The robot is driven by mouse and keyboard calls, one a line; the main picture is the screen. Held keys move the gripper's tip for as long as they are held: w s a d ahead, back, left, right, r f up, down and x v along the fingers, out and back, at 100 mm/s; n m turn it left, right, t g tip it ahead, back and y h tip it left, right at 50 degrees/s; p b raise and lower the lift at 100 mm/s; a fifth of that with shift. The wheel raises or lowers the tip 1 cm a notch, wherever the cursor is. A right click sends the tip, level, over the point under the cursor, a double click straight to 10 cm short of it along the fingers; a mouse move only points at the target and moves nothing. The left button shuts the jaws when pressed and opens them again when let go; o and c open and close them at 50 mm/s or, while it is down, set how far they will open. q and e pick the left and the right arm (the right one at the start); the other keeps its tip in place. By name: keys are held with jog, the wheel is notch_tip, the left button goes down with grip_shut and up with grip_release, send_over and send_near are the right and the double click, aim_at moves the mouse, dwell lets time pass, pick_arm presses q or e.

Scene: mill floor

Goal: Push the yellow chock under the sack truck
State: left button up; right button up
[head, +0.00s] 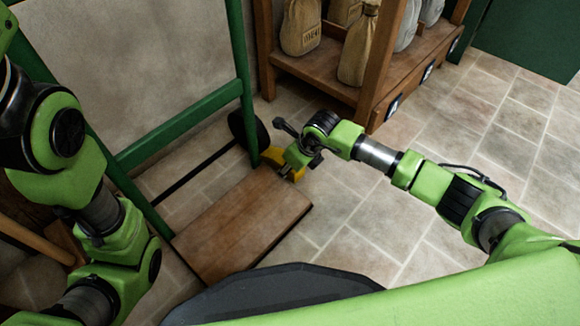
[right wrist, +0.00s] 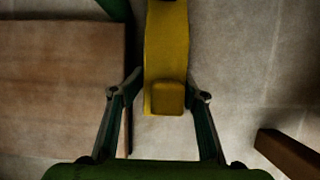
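The sack truck has a green frame (head: 180,130), a dark wheel (head: 249,130) and a brown wooden toe plate (head: 245,219) low over the floor.
A wooden shelf (head: 318,73) with several sacks (head: 301,27) stands behind and right of the wheel; its post (head: 380,62) comes down near my right forearm. A wall closes the space behind the truck. The tiled floor (head: 345,215) at the right is open.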

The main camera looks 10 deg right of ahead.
jog(key=shift+s+a, duration=0.35)
jog(key=shift+a, duration=0.5)
jog(key=w+d+v, duration=0.1)
jog(key=v, duration=1.1)
jog(key=shift+d, duration=0.25)
